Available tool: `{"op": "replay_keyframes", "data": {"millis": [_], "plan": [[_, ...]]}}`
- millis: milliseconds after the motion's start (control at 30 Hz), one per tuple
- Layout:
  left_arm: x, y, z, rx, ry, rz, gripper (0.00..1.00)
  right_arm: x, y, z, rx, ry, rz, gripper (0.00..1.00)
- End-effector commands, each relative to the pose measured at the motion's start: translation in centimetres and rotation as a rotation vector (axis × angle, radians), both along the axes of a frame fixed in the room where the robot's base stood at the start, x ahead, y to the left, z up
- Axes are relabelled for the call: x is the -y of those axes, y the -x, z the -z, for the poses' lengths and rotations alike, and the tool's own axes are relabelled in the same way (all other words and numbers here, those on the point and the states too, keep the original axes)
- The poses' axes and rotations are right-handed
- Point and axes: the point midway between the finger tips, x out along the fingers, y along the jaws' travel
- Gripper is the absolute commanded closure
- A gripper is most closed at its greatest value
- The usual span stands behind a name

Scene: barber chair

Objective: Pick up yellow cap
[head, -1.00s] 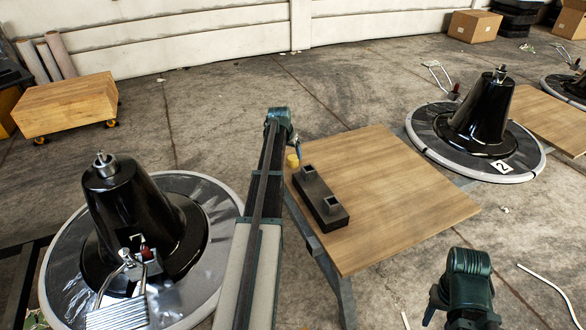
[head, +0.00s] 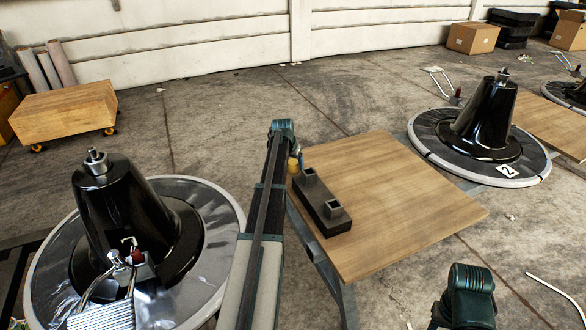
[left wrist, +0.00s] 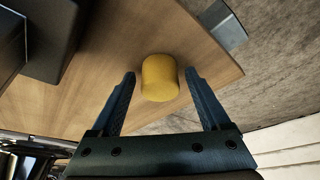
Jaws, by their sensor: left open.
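The yellow cap (left wrist: 160,78) stands on the wooden table (left wrist: 105,50) near its edge. In the left wrist view my left gripper (left wrist: 160,85) is open, with one finger on each side of the cap and a gap to both. In the head view the cap (head: 293,165) is partly hidden behind my left arm, near the table's left corner. The left gripper (head: 297,155) shows there only as a small part beyond the arm. My right arm is at the lower right of the head view, and its gripper's fingers do not show.
A black block with two square posts (head: 322,205) stands on the table beside the cap; it also shows in the left wrist view (left wrist: 60,35). The table's right part is bare. Black cone-shaped chair bases (head: 130,215) stand on either side.

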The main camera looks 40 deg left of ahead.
Motion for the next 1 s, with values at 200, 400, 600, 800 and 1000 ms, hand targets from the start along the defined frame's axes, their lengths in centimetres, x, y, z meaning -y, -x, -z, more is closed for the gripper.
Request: {"op": "replay_keyframes", "data": {"millis": [200,400,600,800,1000], "plan": [[0.0,0.0,-0.1,0.0,0.0,0.0,0.51,0.0,0.0,-0.1,0.0,0.0,0.0,0.5],[0.0,0.0,-0.1,0.0,0.0,0.0,0.87,0.0,0.0,-0.1,0.0,0.0,0.0,0.5],[0.0,0.0,-0.1,0.0,0.0,0.0,1.0,0.0,0.0,-0.1,0.0,0.0,0.0,0.5],[0.0,0.0,-0.2,0.0,0.0,0.0,1.0,0.0,0.0,-0.2,0.0,0.0,-0.001,0.5],[0.0,0.0,-1.4,0.0,0.0,0.0,1.0,0.0,0.0,-1.4,0.0,0.0,-0.003,0.5]]}}
